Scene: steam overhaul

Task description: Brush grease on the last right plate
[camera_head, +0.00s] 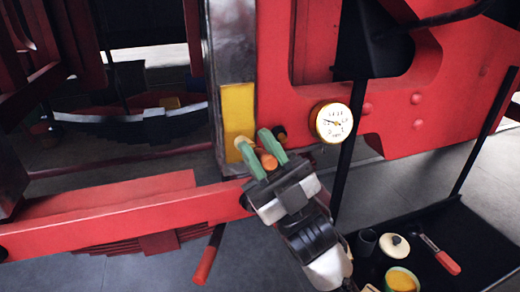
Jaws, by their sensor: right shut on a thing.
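My right gripper (254,146) has green fingers and reaches up from the lower right. It is shut on an orange handle (267,160), which I take to be the brush; its bristles are not clearly visible. The fingers are in front of the lower part of a yellow-coated plate (238,106) on the upright dark metal post, at the edge of the red frame. I cannot tell whether the brush touches the plate. A pot of yellow grease (402,280) stands on the black tray at the lower right. My left gripper is not in view.
A round gauge (332,122) is on the red frame (295,93), close right of the gripper. A red beam (120,215) runs across the lower left. The black tray (480,238) holds a dark cup (367,241), a lidded jar (395,246) and a red-handled tool (446,261).

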